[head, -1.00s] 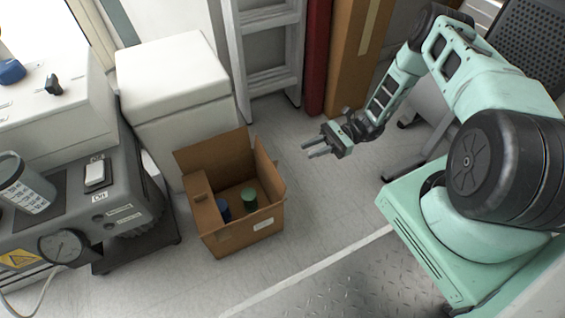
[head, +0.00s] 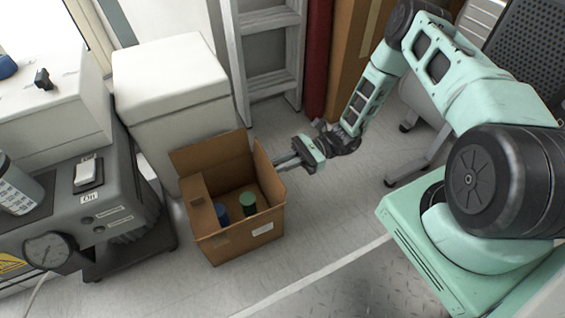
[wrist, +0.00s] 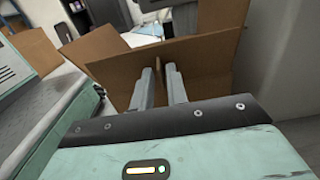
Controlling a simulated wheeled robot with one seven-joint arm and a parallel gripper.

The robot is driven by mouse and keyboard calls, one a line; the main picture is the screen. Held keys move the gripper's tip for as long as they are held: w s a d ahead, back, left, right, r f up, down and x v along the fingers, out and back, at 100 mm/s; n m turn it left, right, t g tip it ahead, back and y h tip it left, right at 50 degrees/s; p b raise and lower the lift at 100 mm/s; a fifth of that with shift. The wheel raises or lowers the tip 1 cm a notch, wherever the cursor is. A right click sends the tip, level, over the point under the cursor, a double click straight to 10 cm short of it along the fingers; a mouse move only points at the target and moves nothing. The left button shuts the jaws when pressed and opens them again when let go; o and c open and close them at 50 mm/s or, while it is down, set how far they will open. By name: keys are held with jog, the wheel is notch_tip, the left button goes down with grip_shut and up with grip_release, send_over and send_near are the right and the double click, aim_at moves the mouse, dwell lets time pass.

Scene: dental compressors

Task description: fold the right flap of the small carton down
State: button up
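The small carton (head: 240,240) stands open on the floor in the head view, with a blue-topped item (head: 222,213) and a green-topped item (head: 249,203) inside. Its right flap (head: 265,170) stands up along the right side. My gripper (head: 278,164) is just right of this flap, fingers pointing left at it.
A white box (head: 175,85) stands behind the carton, with a ladder (head: 270,85) to its right. A grey compressor unit (head: 115,205) is at the left. A tall brown carton (head: 352,55) stands at the back. The floor right of the small carton is clear.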

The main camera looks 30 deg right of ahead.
grip_shut()
jog(key=shift+r+p, duration=0.2)
jog(key=shift+p, duration=0.2)
